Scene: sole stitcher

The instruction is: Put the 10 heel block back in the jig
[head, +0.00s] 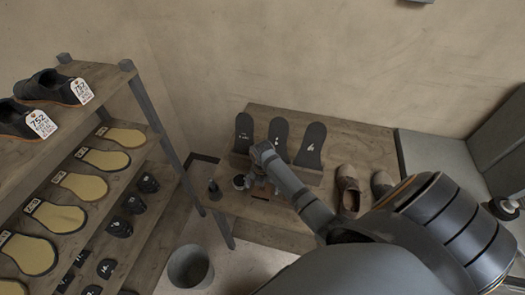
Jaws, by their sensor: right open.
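My right arm reaches from the lower right over the wooden bench (350,145). My right gripper (257,186) is at its far end, low over the bench, open and largely hidden by its own wrist. A small dark round piece (239,182) lies just left of the gripper; I cannot tell whether they touch. I cannot read a 10 on any block here. Dark numbered heel blocks (119,227) sit on the lower shelf at the left, most numbers too small to read. A wooden stand (308,174) holds dark sole shapes upright behind my wrist. I cannot clearly make out the jig.
A shelf rack (150,108) at left holds tagged shoes (55,88) and yellow soles (104,159). A grey bucket (190,266) stands on the floor. A small dark tool (214,189) is at the bench's left edge. Brown shoes (347,190) are right of my wrist.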

